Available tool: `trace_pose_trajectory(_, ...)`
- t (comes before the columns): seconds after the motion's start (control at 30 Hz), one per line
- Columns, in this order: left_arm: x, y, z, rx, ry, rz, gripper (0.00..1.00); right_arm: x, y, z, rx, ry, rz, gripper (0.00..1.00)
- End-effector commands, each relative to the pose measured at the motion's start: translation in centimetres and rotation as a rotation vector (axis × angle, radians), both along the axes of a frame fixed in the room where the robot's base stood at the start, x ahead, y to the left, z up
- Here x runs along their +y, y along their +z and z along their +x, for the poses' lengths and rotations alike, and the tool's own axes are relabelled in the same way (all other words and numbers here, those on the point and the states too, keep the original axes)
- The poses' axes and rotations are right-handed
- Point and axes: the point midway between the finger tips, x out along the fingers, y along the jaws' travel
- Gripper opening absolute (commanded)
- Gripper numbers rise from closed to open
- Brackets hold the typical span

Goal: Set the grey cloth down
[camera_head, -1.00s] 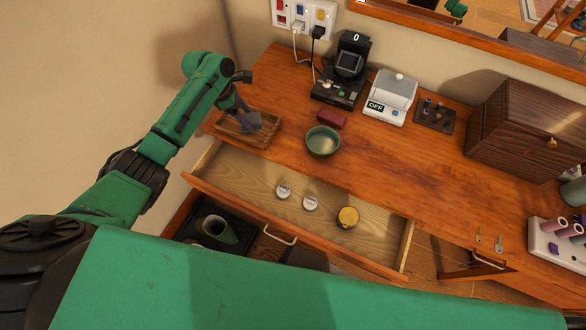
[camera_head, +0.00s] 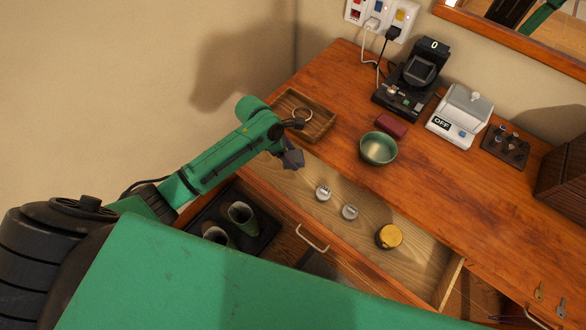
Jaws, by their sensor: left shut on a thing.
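The grey cloth (camera_head: 293,160) is a small dark grey bundle in the head view, left of centre. My left gripper (camera_head: 284,147) is shut on it and holds it in the air. In the picture, the cloth hangs in front of the wooden tray (camera_head: 326,132), over the left end of the open drawer (camera_head: 366,208). Its exact height is hard to tell. The fingertips are partly hidden by the wrist and the cloth. My right gripper is not in view.
A ring-shaped object (camera_head: 302,115) lies in the tray. A green bowl (camera_head: 378,148) and a dark red item (camera_head: 391,126) are on the desk. The drawer holds two white round items (camera_head: 323,193) and a yellow-topped jar (camera_head: 389,236). Boots (camera_head: 241,215) stand below.

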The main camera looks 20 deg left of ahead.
Motion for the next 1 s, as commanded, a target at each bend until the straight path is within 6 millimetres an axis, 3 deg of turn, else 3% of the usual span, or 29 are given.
trace_pose_trajectory(0.1, 0.0, -3.2, 0.0, 0.002, 0.001, 0.002, 0.0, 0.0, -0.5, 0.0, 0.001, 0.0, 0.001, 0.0)
trace_pose_trajectory(0.4, 0.0, -8.1, 0.0, 0.0, 0.0, 0.001, 0.0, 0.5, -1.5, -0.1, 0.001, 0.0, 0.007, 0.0)
trace_pose_trajectory(0.77, 0.0, -8.9, 0.0, -0.001, -0.001, -0.001, 0.0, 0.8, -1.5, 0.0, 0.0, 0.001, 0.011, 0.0)
trace_pose_trajectory(0.8, 0.0, -8.9, 0.0, -0.001, -0.001, -0.001, 0.72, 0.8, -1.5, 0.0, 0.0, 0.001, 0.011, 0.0)
trace_pose_trajectory(0.87, 0.0, -8.9, 0.0, -0.002, -0.001, 0.0, 0.95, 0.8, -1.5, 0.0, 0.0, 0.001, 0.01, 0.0)
trace_pose_trajectory(1.0, 0.0, -8.9, 0.0, -0.002, -0.001, 0.0, 0.98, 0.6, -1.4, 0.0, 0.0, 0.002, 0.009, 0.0)
